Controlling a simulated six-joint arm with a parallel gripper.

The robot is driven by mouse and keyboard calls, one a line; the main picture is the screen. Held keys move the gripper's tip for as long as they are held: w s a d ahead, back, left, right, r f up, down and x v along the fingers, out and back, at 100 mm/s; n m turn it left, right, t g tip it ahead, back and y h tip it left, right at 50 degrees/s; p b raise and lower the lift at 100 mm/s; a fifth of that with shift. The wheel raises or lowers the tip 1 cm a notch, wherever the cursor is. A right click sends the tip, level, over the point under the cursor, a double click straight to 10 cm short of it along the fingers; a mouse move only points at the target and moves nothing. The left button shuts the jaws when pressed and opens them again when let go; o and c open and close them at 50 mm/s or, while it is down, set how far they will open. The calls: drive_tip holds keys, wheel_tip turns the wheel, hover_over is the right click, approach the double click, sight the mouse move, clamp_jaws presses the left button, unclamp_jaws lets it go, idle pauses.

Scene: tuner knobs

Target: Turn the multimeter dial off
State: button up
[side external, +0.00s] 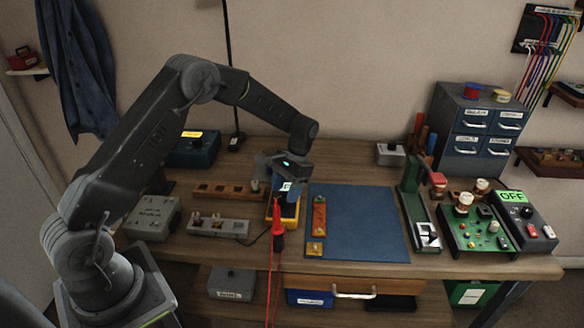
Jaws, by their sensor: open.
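The yellow multimeter (290,221) stands on the bench at the left edge of the blue mat. A small pale patch, which looks like its display, shows at its top beside my gripper. My gripper (293,190) points down right over the multimeter and covers most of its face. It is open. The dial is hidden behind it, so I cannot tell where the dial points or whether the fingers touch it. A red probe (278,229) with red leads hangs down in front of the multimeter.
The blue mat (360,225) is mostly clear, with an orange strip (319,216) at its left. Wooden and grey blocks with knobs lie left of the multimeter. A green circuit board (480,232) and a dark box with an "OFF" label (515,197) stand at the right.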

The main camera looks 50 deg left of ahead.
drive_tip(key=v, duration=1.2)
drive_tip(key=shift+r, duration=0.25)
drive_tip(key=s+d+r+t, duration=0.3)
drive_tip(key=s+r, duration=0.4)
drive_tip(key=s+d+r+t, duration=0.2)
drive_tip(key=s+d+r, duration=0.1)
drive_tip(key=s+r, duration=0.4)
drive_tip(key=s+d+f+t, duration=0.2)
drive_tip(key=s+t, duration=0.3)
drive_tip(key=s, duration=1.1)
drive_tip(key=shift+d, duration=0.7)
